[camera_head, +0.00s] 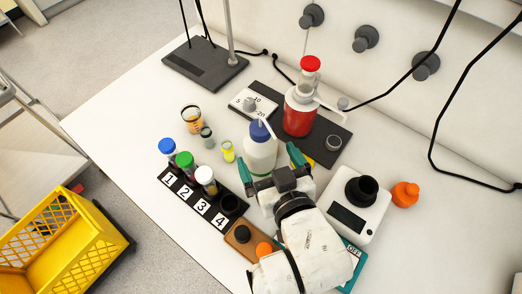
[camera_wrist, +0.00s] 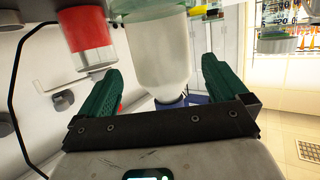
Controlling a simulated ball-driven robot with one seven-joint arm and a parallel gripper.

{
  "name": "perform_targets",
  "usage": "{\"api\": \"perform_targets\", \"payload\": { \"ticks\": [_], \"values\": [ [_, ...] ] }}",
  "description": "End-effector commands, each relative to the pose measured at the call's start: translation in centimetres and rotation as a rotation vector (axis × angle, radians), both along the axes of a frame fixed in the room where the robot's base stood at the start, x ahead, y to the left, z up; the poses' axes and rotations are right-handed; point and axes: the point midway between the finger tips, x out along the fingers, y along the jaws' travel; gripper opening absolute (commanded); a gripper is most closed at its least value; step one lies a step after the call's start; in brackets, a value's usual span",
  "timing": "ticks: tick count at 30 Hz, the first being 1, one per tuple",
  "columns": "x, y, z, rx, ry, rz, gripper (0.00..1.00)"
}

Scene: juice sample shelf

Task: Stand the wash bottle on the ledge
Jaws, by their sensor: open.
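The wash bottle (camera_head: 260,152) is white with a blue cap and a thin spout. It stands upright on the white table in the head view. My gripper (camera_head: 272,173) is open at the bottle's near side, with its teal fingers spread. In the wrist view, which appears upside down, the bottle's white body (camera_wrist: 160,52) shows between the open fingers of my gripper (camera_wrist: 158,90). Gaps show on both sides, so the fingers look apart from it. I cannot tell which surface is the ledge.
A red dispenser (camera_head: 299,112) stands close behind on a dark mat (camera_head: 326,157). A numbered tube rack (camera_head: 212,213) with capped tubes, small beakers and an amber-filled cup (camera_head: 192,119) are left. The table's left end is clear.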

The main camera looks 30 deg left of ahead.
Motion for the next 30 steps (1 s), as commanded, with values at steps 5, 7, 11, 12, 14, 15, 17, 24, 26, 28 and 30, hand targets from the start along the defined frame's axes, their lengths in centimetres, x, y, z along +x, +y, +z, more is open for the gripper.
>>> {"api": "perform_targets", "payload": {
  "ticks": [5, 7, 11, 12, 14, 15, 17, 24, 26, 28, 30],
  "values": [
    [1.4, 2.0, -0.4, 0.000, -0.002, 0.003, 1.00],
    [2.0, 2.6, -0.8, -0.001, -0.001, 0.000, 1.00],
    [2.7, 3.3, -1.2, 0.000, -0.001, 0.000, 1.00],
    [2.8, 3.4, -1.3, -0.001, -0.001, 0.000, 1.00],
    [2.8, 3.5, -1.4, 0.000, 0.000, 0.000, 1.00],
    [2.8, 3.5, -1.4, 0.000, 0.000, 0.000, 1.00],
    [2.8, 3.5, -1.4, 0.001, -0.001, 0.000, 1.00],
    [2.8, 3.4, -1.4, 0.001, -0.001, 0.000, 0.84],
    [2.8, 3.4, -1.4, 0.001, -0.001, 0.000, 0.78],
    [2.8, 3.4, -1.4, 0.001, -0.001, 0.000, 0.71],
    [2.8, 3.4, -1.3, 0.001, -0.001, 0.000, 0.65]
  ]
}}
